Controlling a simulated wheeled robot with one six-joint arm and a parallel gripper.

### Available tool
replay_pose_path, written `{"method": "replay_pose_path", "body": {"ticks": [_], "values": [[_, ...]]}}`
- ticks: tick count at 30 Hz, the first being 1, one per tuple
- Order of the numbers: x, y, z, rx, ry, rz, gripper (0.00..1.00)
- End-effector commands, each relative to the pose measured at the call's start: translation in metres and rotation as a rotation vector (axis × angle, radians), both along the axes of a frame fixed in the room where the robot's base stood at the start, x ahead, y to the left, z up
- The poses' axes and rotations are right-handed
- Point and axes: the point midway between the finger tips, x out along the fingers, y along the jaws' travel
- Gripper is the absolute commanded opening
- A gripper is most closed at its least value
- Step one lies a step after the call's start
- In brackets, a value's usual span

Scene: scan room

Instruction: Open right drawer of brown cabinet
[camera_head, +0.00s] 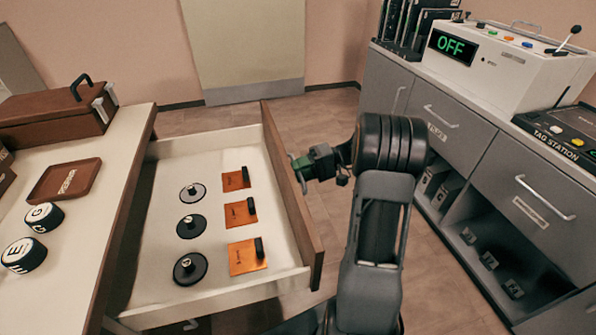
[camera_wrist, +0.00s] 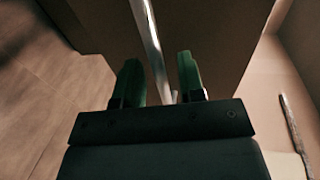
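The brown cabinet (camera_head: 98,215) with a pale top is at the left in the head view. Its drawer (camera_head: 287,190) stands well pulled out, with a brown front panel and a pale inside. In it lie several black round discs with knobs (camera_head: 191,226) and orange plates with black grips (camera_head: 246,257). My gripper (camera_head: 299,172) is at the outer side of the drawer front. In the wrist view, its green fingers (camera_wrist: 160,85) stand apart on either side of the metal handle bar (camera_wrist: 151,40), with gaps visible. The handle is hidden in the head view.
A brown case (camera_head: 50,118), a small brown tray (camera_head: 66,180) and black-and-white round pieces (camera_head: 24,254) are on the cabinet top. A grey counter (camera_head: 455,130) with drawers and a machine showing "OFF" (camera_head: 500,65) stands at the right. Floor is clear between.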

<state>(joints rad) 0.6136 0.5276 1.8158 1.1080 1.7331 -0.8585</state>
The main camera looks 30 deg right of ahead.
Motion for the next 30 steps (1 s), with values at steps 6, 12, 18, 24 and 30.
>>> {"method": "replay_pose_path", "body": {"ticks": [6, 12, 18, 24, 30], "values": [[-0.006, -0.04, 0.01, 0.0, 0.0, -0.004, 0.36], [-0.013, -0.079, 0.018, 0.0, 0.001, -0.004, 0.36], [-0.018, -0.108, 0.024, 0.0, 0.001, -0.002, 0.36], [-0.021, -0.122, 0.026, -0.001, 0.001, 0.0, 0.36], [-0.022, -0.125, 0.026, 0.0, 0.001, 0.001, 0.36]]}}
